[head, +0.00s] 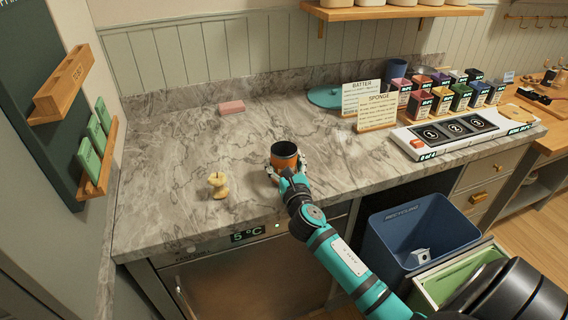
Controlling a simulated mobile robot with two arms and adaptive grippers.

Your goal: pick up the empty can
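The can (285,153) is orange with a dark band at its rim and a dark open top. It stands upright at the middle of the marble counter, near the front edge. My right gripper (286,168) comes from the lower right, with one finger on each side of the can's lower part. Whether the fingers press on the can or stand slightly apart from it is too small to tell. The can's lower front is partly hidden by the gripper. My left gripper is not in view.
An apple core (218,185) stands left of the can, and a pink sponge (231,107) lies behind. Signs and colored boxes (440,98) stand at the right back. A blue recycling bin (400,232) stands below the counter (165,165), beside a green-lined bin (448,282).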

